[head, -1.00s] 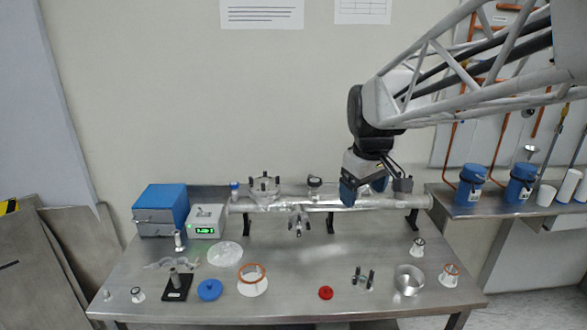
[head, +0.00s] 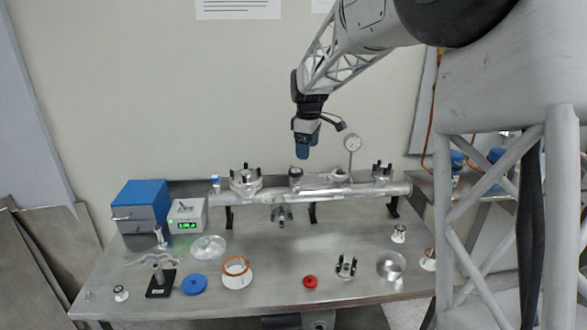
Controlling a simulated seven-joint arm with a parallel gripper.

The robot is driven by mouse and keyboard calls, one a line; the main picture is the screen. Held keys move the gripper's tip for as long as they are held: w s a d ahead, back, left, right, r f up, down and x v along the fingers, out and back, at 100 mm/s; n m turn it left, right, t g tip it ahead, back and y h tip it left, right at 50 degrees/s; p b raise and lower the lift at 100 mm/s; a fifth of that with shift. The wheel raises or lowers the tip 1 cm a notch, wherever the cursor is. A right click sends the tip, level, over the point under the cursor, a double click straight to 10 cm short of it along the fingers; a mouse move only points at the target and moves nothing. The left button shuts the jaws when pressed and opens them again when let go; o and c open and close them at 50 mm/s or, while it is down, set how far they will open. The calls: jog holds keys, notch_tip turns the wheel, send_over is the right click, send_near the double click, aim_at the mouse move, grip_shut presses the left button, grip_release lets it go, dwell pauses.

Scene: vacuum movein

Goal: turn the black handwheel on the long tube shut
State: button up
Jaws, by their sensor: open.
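The long silver tube (head: 330,193) lies on black stands across the back of the steel table. A small black-topped fitting (head: 295,171), which looks like the black handwheel, stands upright on the tube near its middle. My gripper (head: 302,153) points down with its blue fingers just above and slightly right of this fitting. A small gap of wall shows between them in this view. My gripper is open and holds nothing. The gap between its fingers cannot be made out from here.
A round dial gauge (head: 352,143) rises from the tube right of my gripper. Clamped flanges stand on the tube at left (head: 245,178) and right (head: 382,172). A blue cabinet (head: 141,206) is at the left. Loose parts, including a red disc (head: 310,281), lie along the front.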

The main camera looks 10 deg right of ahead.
aim_at(296, 171)
jog(key=w+f+n, duration=0.1)
jog(key=w, duration=0.2)
jog(key=w+a+f+n, duration=0.1)
jog(key=w+f, duration=0.1)
jog(key=w, duration=0.2)
jog(key=w+a+f+n, duration=0.1)
jog(key=w+f, duration=0.1)
jog(key=w, duration=0.1)
jog(key=shift+w+a+f, duration=0.15)
jog(key=shift+w+f, duration=0.1)
jog(key=shift+f, duration=0.1)
jog(key=shift+f, duration=3.75)
jog(key=c, duration=0.9)
